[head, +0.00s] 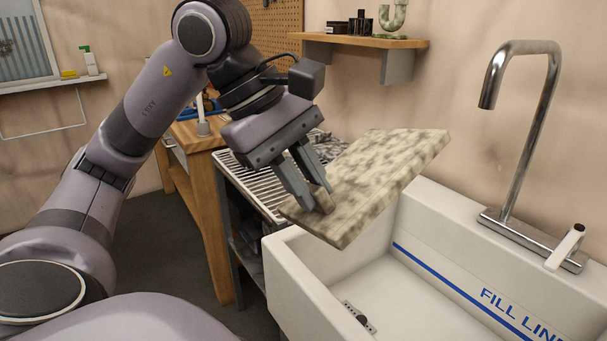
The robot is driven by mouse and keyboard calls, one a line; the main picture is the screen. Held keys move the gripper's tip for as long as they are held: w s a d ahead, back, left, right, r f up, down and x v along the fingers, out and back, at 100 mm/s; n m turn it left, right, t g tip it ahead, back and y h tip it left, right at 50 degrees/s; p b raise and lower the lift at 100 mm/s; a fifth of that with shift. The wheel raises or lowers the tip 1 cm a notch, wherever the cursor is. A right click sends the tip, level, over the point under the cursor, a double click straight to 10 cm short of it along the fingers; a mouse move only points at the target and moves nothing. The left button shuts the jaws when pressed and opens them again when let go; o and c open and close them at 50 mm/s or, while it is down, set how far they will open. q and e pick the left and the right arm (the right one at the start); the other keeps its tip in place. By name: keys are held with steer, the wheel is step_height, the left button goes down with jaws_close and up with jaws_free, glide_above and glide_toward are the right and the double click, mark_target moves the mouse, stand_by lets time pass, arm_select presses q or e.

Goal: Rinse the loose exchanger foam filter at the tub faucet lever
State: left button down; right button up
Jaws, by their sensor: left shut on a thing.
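The foam filter (385,180) is a mottled, dirty cream slab. My left gripper (322,200) is shut on its near left edge and holds it tilted, with its right end higher, above the left part of the tub. The white tub (283,285) has a blue fill line on its inner wall. A chrome faucet (520,130) rises at the tub's back right, with its spout to the left. The filter is apart from the spout. My right gripper is not in view.
A wire drying rack (243,180) on a grey stand lies left of the tub, with a grey cloth-like item on it. A wooden workbench (200,135) stands behind. A wall shelf (360,41) hangs above. The tub's middle and right are clear.

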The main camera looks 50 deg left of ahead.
mark_target(384, 183)
arm_select(q)
steer(key=w+d+p, duration=0.1)
steer(key=w+d, duration=0.1)
steer(key=w+d+f+p, duration=0.1)
steer(key=w+d, duration=0.1)
steer(key=d, duration=0.1)
steer(key=w+d+f+p, duration=0.1)
steer(key=w+d, duration=0.1)
steer(key=w, duration=0.1)
steer(key=shift+d+p, duration=0.2)
steer(key=shift+p, duration=0.2)
steer(key=shift+w+d+f, duration=0.25)
steer(key=shift+w+d, duration=0.7)
steer(key=shift+w, duration=0.05)
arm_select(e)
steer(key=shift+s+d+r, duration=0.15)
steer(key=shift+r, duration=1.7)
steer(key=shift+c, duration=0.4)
